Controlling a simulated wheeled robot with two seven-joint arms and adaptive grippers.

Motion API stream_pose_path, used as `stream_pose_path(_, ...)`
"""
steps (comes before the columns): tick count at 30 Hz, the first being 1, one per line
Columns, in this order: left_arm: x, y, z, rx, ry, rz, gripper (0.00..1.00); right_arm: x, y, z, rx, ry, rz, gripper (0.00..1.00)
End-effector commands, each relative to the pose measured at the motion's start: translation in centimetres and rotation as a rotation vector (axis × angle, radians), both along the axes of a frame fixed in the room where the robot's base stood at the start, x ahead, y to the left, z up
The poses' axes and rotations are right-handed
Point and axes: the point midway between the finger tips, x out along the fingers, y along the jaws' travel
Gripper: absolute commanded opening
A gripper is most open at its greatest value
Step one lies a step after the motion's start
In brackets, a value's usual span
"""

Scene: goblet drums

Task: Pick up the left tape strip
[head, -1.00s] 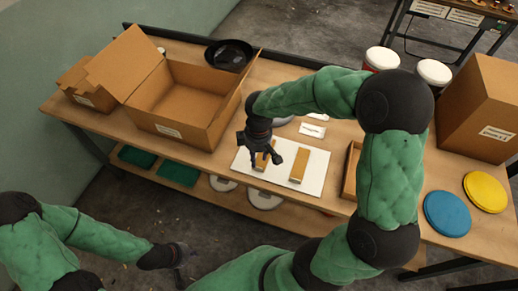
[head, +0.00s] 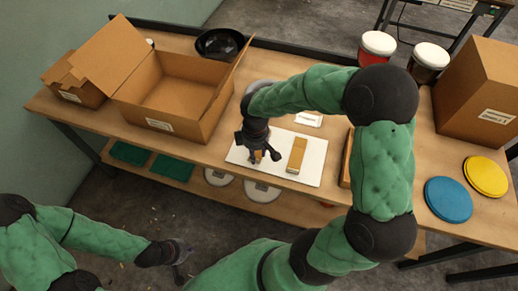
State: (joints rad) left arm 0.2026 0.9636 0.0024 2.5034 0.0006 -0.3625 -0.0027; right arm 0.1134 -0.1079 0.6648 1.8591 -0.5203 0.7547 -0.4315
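The left tape strip (head: 258,157) is tan and lies on the white board (head: 313,171), mostly hidden by my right gripper. My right gripper (head: 262,156) points down over it, its dark fingers at the strip; whether they press on it I cannot tell. The right tape strip (head: 297,155), tan and brown, lies on the board to the right, clear of the fingers. My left gripper (head: 184,262) hangs low at the lower left, away from the table, with its fingers apart and empty.
On the wooden table stand a large open carton (head: 160,118), a smaller box (head: 78,92), a black bowl (head: 220,44), white-lidded drums (head: 376,47), and blue (head: 448,200) and yellow (head: 485,177) discs. A tan tray (head: 345,160) is partly hidden behind my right arm.

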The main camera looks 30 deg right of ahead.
Motion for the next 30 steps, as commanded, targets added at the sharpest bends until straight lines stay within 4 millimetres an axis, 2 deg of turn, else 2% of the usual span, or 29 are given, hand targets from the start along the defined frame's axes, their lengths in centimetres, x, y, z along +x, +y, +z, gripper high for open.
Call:
stream_pose_path(1, 0.0, 0.0, -0.9, 0.0, 0.0, 0.0, 0.0, -0.2, 0.0, -1.2, 0.001, 0.001, 0.0, 0.37)
stream_pose_path(4, 0.0, 0.0, -1.4, 0.0, 0.0, 0.0, 0.0, -0.2, 0.0, -2.5, -0.001, 0.002, 0.001, 0.37)
stream_pose_path(12, 0.0, 0.0, -1.4, 0.0, 0.0, 0.0, 0.0, -0.1, 0.0, -2.8, 0.0, 0.0, 0.0, 0.37)
stream_pose_path(13, 0.0, 0.0, -1.4, 0.0, 0.0, 0.0, 0.0, -0.1, 0.0, -2.8, 0.0, 0.0, 0.0, 0.34)
stream_pose_path(15, 0.0, 0.0, -1.4, 0.0, 0.0, 0.0, 0.0, -0.1, 0.0, -2.8, 0.0, 0.0, 0.0, 0.17)
stream_pose_path(18, 0.0, 0.0, -1.4, 0.0, 0.0, 0.0, 0.0, -0.1, 0.0, -2.8, 0.0, 0.0, 0.001, 0.0)
stream_pose_path(30, 0.0, 0.0, -1.3, 0.0, 0.0, 0.0, 0.0, -0.1, 0.0, -2.7, 0.0, 0.0, 0.001, 0.0)
